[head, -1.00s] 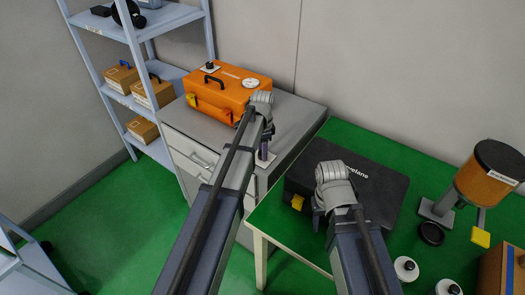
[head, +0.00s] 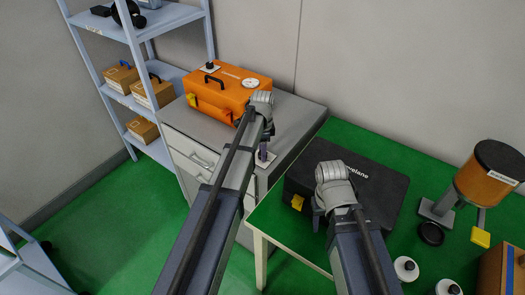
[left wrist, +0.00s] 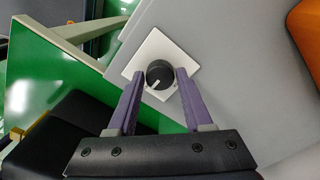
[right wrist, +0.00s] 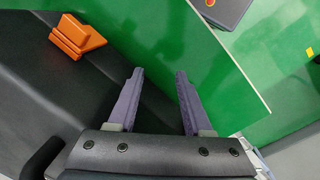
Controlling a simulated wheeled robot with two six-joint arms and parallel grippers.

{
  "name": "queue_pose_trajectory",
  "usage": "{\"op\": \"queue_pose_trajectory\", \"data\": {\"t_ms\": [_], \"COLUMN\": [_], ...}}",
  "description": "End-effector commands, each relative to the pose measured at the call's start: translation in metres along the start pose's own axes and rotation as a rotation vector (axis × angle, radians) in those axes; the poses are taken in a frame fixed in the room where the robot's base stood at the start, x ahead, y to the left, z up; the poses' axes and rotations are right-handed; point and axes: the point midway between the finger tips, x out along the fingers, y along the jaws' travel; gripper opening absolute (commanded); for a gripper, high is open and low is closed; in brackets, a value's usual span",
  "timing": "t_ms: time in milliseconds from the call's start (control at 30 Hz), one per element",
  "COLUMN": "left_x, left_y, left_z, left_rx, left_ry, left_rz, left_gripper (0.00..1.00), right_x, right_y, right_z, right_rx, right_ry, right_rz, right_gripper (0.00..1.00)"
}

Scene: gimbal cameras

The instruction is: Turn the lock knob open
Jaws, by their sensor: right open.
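The lock knob (left wrist: 159,73) is a dark round knob on a square white plate (left wrist: 151,47), set on the grey cabinet. A white pointer line on the knob faces down and slightly left in the left wrist view. My left gripper (left wrist: 160,78) is open, with one purple finger on each side of the knob. I cannot tell whether the fingers touch it. In the head view, my left gripper (head: 264,155) is at the white plate (head: 268,161). My right gripper (right wrist: 160,75) is open and empty, near the black case (right wrist: 50,105).
An orange case (head: 222,95) stands on the grey cabinet (head: 297,112). The black case (head: 375,195) lies on the green table, with yellow latch (head: 297,202). A brown container (head: 490,175) and small round items stand at the right. Shelves (head: 140,80) stand at the left.

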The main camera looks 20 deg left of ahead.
Motion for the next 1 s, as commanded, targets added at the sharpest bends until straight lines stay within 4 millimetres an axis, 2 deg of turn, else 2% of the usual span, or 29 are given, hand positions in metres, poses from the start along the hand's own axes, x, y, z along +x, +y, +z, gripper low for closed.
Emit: {"op": "queue_pose_trajectory", "data": {"t_ms": [33,200,467,633,1000], "left_x": [0.0,0.0,-0.001,-0.009,-0.053], "left_y": [0.0,0.0,0.0,0.0,0.0], "left_z": [0.0,0.0,0.0,0.0,0.0], "left_rx": [0.0,-0.001,-0.001,-0.001,-0.001], "left_ry": [0.0,0.0,0.0,0.0,0.0], "left_rz": [0.0,0.0,0.0,0.0,0.0], "left_gripper": [0.57,0.74,0.74,0.74,0.74], "right_x": [0.0,0.0,-0.001,-0.008,-0.053], "right_y": [0.0,0.0,0.0,0.001,0.005], "right_z": [0.0,0.0,0.0,0.001,0.003], "right_rx": [0.0,0.0,0.0,0.0,0.0], "right_ry": [0.0,0.0,0.0,0.0,0.0], "right_rz": [0.0,0.0,0.0,0.0,0.0], "right_gripper": [0.5,0.5,0.5,0.5,0.5]}}
